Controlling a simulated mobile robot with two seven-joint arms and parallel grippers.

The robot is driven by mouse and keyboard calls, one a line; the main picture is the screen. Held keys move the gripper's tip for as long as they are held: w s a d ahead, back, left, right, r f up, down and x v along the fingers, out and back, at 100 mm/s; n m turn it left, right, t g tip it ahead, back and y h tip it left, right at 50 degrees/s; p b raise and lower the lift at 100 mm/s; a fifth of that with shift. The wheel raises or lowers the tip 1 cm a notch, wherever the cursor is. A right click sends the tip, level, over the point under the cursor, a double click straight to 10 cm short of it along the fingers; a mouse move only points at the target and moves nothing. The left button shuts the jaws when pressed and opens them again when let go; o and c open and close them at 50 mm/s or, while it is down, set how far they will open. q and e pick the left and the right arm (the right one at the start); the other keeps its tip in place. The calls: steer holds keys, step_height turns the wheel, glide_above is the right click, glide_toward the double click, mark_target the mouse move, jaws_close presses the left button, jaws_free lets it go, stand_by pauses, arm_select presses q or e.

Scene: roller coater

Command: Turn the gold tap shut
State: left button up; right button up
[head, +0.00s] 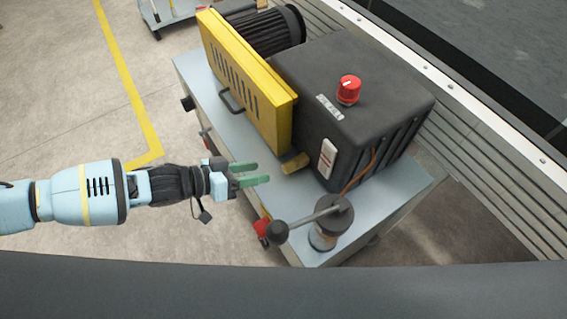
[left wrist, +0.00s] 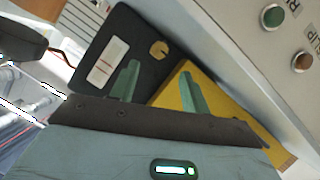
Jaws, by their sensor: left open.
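The gold tap (head: 295,163) shows as a small gold piece low on the dark machine box, beside the bottom corner of the yellow guard. In the left wrist view the gold tap (left wrist: 159,49) is a small gold knob on the dark box face, just beyond and between my fingertips. My left gripper (head: 265,172) has green fingers spread apart and empty, pointing at the tap from the left with a gap between. Its fingers also show in the left wrist view (left wrist: 158,70). My right gripper is not in view.
The yellow guard (head: 245,80) has a dark handle. The dark box (head: 350,95) carries a red knob (head: 348,90) and a white switch plate (head: 327,158). A ball-ended lever (head: 305,219) on a cylinder stands at the front of the pale bench top (head: 395,200).

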mark_target(284, 169)
arm_select(q)
steer(key=shift+x, duration=3.85)
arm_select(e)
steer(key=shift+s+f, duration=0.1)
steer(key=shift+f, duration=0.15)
